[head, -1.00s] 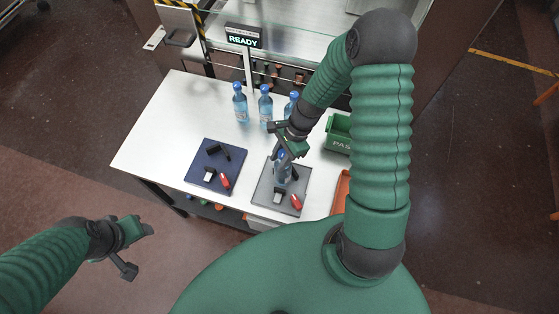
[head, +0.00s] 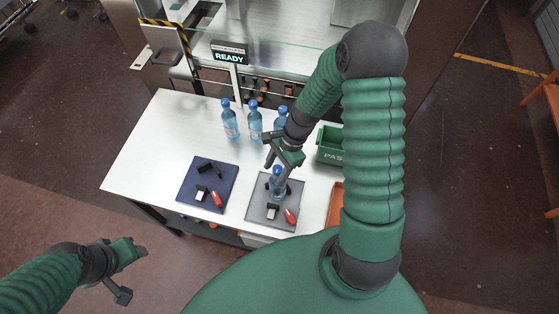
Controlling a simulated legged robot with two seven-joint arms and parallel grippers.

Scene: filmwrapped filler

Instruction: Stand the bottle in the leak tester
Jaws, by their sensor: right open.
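A blue bottle (head: 277,187) with a blue cap stands upright on the grey fixture plate (head: 258,212), against a black holder. The plate also carries a white-and-black block and a red handle (head: 290,216). A similar dark blue fixture plate (head: 186,196) to its left has the same kind of parts and no bottle. I cannot tell from labels which plate is the leak tester. My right gripper (head: 281,163) is open just above and behind the bottle's cap, apparently clear of it. My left gripper (head: 128,271) hangs off the table's front left; its jaw opening is unclear.
Three more blue bottles stand in a row at the back: left (head: 230,121), middle (head: 254,123), right (head: 281,118). A green "PASS" bin (head: 331,146) and an orange tray (head: 336,204) are at the right. A "READY" sign (head: 229,54) stands behind. The white table's left side (head: 143,150) is clear.

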